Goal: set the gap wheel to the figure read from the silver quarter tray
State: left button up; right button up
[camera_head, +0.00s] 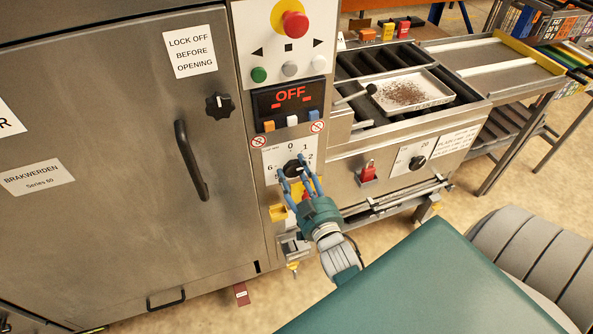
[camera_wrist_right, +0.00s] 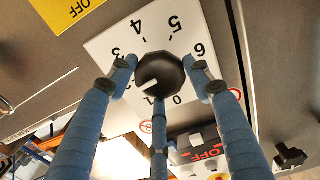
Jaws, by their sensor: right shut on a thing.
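A black knob (camera_wrist_right: 162,76) sits on a white dial plate (camera_wrist_right: 105,45) with figures from 0 to 6 around it. My right gripper (camera_head: 297,178) has its blue fingers around this knob; in the right wrist view (camera_wrist_right: 162,92) they close on it from several sides. The knob's pale mark points to the lower left, toward the side where a finger hides a figure. A shallow silver-white tray (camera_head: 438,90) with brown crumbs lies on the machine's dark slatted bed. Lettering on its front is too small to read surely. My left gripper is not in view.
A display (camera_head: 290,98) above the dial reads OFF, with a red stop button (camera_head: 295,24) higher up. A large steel door (camera_head: 110,120) fills the left.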

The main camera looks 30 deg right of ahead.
jog(key=shift+w+r+m+t, duration=0.2)
jog(key=shift+r+m+t, duration=0.1)
jog(key=shift+r, duration=0.3)
jog(key=o, duration=0.9)
jog(key=shift+c, duration=0.2)
jog(key=shift+o, duration=1.2)
jog(key=shift+f, duration=0.25)
jog(key=r, duration=1)
jog(key=shift+a, duration=0.3)
jog(key=shift+d, duration=0.3)
